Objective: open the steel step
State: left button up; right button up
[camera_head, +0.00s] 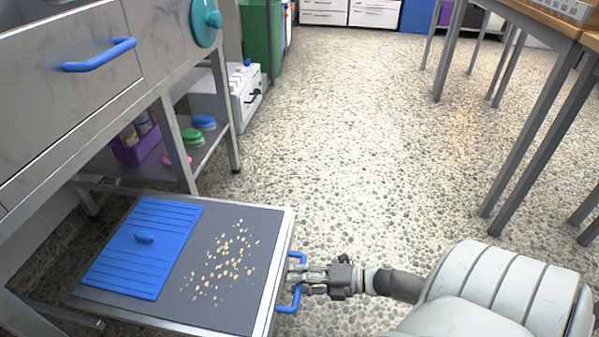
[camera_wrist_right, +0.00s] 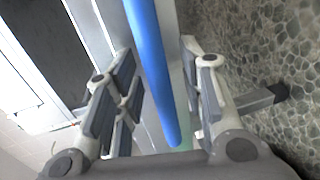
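The steel step (camera_head: 262,222) is a low steel-rimmed platform with a dark grey top, standing out from beneath the steel cabinet in the head view. A blue bar handle (camera_head: 298,259) is on its right-hand front edge. My right gripper (camera_head: 296,275) is at this handle. In the right wrist view, the blue handle (camera_wrist_right: 150,60) runs between the two spread fingers (camera_wrist_right: 160,85), with a visible gap on its right side. The right gripper looks open around the handle. My left gripper is not in view.
A ribbed blue lid or mat (camera_head: 148,262) and scattered tan crumbs (camera_head: 222,262) lie on the step. The steel cabinet (camera_head: 75,90) with a lower shelf stands at left. Table legs (camera_head: 540,140) stand at right. The pebbled floor (camera_head: 345,150) between is clear.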

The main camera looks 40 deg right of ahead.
jog(key=shift+d, duration=0.1)
jog(key=v, duration=1.2)
jog(key=shift+f, duration=0.1)
